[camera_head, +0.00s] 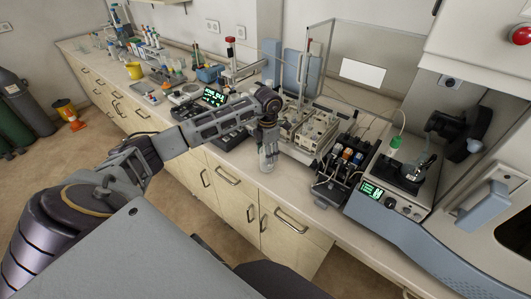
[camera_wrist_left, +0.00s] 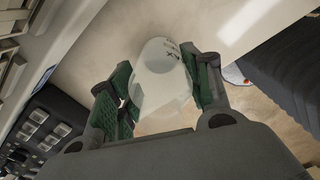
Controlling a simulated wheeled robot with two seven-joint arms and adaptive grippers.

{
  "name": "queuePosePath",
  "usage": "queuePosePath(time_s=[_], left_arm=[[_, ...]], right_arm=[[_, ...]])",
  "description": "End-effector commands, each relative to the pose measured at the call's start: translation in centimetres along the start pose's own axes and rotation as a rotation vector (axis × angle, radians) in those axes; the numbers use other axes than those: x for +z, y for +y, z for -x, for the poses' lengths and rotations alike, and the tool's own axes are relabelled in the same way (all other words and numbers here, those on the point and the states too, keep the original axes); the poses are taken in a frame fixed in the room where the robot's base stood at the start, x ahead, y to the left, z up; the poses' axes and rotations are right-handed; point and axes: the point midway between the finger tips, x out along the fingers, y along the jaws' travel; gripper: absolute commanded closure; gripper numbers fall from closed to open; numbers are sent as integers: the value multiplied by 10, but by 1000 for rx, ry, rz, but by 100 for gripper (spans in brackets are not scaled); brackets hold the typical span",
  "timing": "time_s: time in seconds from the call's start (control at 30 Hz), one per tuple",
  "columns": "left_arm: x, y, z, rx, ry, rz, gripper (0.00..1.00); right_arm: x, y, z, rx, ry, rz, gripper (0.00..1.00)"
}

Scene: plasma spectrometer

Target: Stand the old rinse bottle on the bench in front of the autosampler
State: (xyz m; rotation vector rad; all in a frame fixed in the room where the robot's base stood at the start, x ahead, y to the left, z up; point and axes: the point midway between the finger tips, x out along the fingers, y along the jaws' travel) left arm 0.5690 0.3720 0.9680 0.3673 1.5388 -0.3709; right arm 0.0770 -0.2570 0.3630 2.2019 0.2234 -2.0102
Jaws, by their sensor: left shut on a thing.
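The old rinse bottle (camera_head: 267,160) is a clear, whitish plastic bottle. It hangs upright below my left gripper (camera_head: 268,138) at the bench's front edge, just in front of the autosampler (camera_head: 305,130) with its racks. I cannot tell whether its base touches the bench. In the left wrist view the bottle (camera_wrist_left: 158,72) sits between the green-padded fingers of the left gripper (camera_wrist_left: 160,92), which are shut on it. Dark print shows on its side. My right gripper is not in view.
A black pump unit (camera_head: 345,165) with tubing stands right of the autosampler. Further right is the spectrometer (camera_head: 450,230). A keypad-like black device (camera_head: 228,135) lies left of the gripper. The bench strip (camera_head: 300,182) before the autosampler is narrow.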

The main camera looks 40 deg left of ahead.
Motion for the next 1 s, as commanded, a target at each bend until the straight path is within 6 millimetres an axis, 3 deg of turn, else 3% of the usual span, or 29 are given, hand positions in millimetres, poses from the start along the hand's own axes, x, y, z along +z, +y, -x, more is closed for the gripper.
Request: queuePosePath(time_s=[0.37, 0.4, 0.53, 1.0], left_arm=[[0, 0, -3, 0, 0, 0, 75], [0, 0, -2, 0, 0, 0, 46], [0, 0, -2, 0, 0, 0, 30], [0, 0, 0, 0, 0, 0, 30]], right_arm=[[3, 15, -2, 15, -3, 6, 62], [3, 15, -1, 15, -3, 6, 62], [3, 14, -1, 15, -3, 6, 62], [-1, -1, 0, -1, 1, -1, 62]])
